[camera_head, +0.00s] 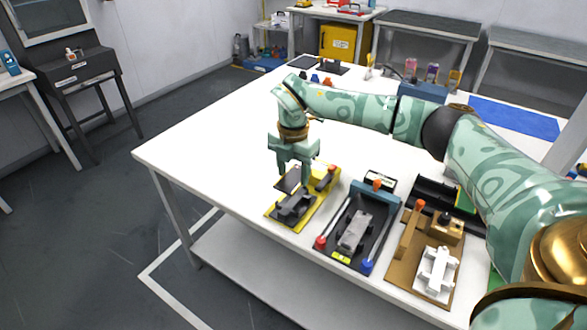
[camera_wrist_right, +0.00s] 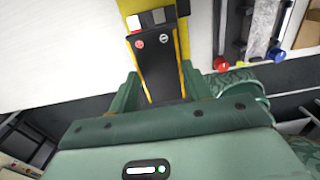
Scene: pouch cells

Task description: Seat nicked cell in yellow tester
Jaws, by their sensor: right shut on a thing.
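The yellow tester (camera_head: 306,222) lies near the table's front left edge, with a dark grey clamp block (camera_head: 295,205) and a lever with an orange knob (camera_head: 332,169). My right gripper (camera_head: 292,177) points down over its back left part, shut on a dark flat cell (camera_head: 287,183). In the right wrist view the dark cell (camera_wrist_right: 158,68) lies between the fingers of my right gripper (camera_wrist_right: 160,92). Yellow tester parts (camera_wrist_right: 185,45) show on both sides of it. I cannot tell whether the cell touches the tester bed, and no nick is clear. My left gripper is out of view.
To the right stand a black-and-blue tester (camera_head: 335,250) with red and blue knobs and a brown tester (camera_head: 405,272) with a white clamp. A black tray (camera_head: 432,190) lies behind them. A blue mat (camera_head: 515,118) is at the back right. The table's left part is clear.

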